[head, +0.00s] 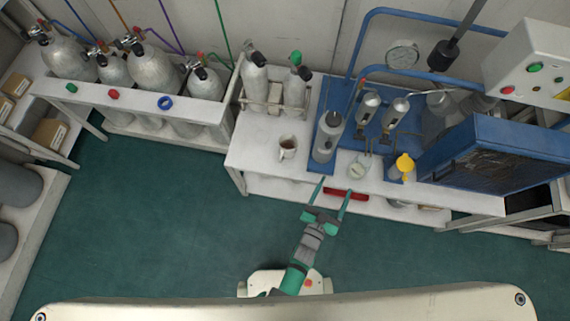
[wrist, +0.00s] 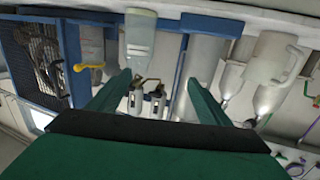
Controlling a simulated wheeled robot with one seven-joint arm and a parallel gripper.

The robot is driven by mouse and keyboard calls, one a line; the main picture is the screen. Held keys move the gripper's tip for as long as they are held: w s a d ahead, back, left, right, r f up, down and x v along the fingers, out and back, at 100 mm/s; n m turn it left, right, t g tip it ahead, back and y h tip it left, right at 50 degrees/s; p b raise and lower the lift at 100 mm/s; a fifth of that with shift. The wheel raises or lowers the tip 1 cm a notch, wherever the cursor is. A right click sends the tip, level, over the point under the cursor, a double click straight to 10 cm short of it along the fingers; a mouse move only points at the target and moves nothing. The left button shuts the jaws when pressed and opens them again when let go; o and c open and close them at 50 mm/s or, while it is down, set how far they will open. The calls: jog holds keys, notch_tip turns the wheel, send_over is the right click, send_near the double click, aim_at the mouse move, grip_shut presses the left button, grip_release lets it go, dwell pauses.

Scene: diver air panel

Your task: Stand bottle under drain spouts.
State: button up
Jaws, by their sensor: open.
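The pale translucent bottle (head: 358,168) stands on the front part of the white bench, in front of the two silver filter units (head: 368,106). In the wrist view, which is upside down, the bottle (wrist: 139,38) shows near the left finger's tip, and the filter units (wrist: 157,101) show between the fingers. Their drain spouts are too small to make out clearly. My gripper (head: 335,186) is open and empty at the bench's front edge, a little to the left of the bottle and apart from it. Its green fingers (wrist: 156,76) also show in the wrist view.
A grey cylinder (head: 326,138) stands left of the bottle, with a mug (head: 288,147) further left. A red bar (head: 346,196) is at the bench front. Green floor (head: 150,220) is clear.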

jog(key=s+a+r+n+y, duration=0.35)
jog(key=s+a+r, duration=0.55)
jog(key=a, duration=0.3)
jog(key=s+a+r+n+y, duration=0.1)
jog(key=s+a+r+y, duration=0.1)
jog(key=r, duration=0.5)
jog(key=s+a+r+n+y, duration=0.1)
jog(key=s+a+r+y, duration=0.2)
jog(key=r, duration=0.4)
jog(key=shift+s+a+r, duration=0.4)
jog(key=shift+s+a, duration=0.3)
jog(key=shift+s, duration=0.35)
jog(key=shift+n, duration=0.25)
